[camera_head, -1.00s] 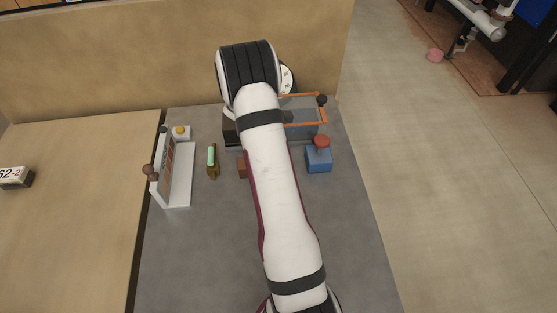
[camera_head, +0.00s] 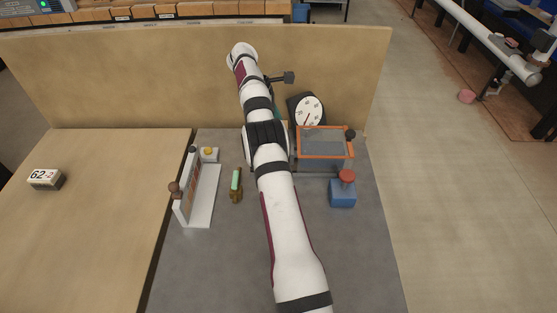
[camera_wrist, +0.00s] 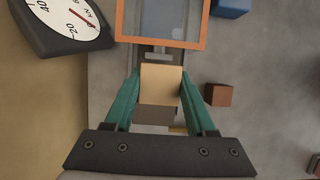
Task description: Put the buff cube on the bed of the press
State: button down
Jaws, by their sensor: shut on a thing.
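The buff cube (camera_wrist: 161,78) is held between the teal fingers of my gripper (camera_wrist: 160,84) in the wrist view. My gripper is shut on it. The press shows an orange-framed clear panel (camera_head: 325,127) in the head view. In the wrist view the orange frame (camera_wrist: 160,43) lies just beyond the cube, with a grey plate below the cube. The bed cannot be made out clearly. In the head view my arm hides the cube and nearly all of the gripper.
A white dial (camera_head: 309,112) stands behind the press. A blue box with a red button (camera_head: 343,194) is in front right. A brown cube (camera_wrist: 219,95) lies near the gripper. A green-topped brass piece (camera_head: 235,186) and a white stand (camera_head: 202,200) are left. A tan wall (camera_head: 110,80) closes the back.

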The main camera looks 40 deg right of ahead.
jog(key=shift+w+a+f, duration=0.1)
jog(key=shift+w, duration=0.15)
notch_tip(320, 180, down, 10)
jog(key=shift+r, duration=0.1)
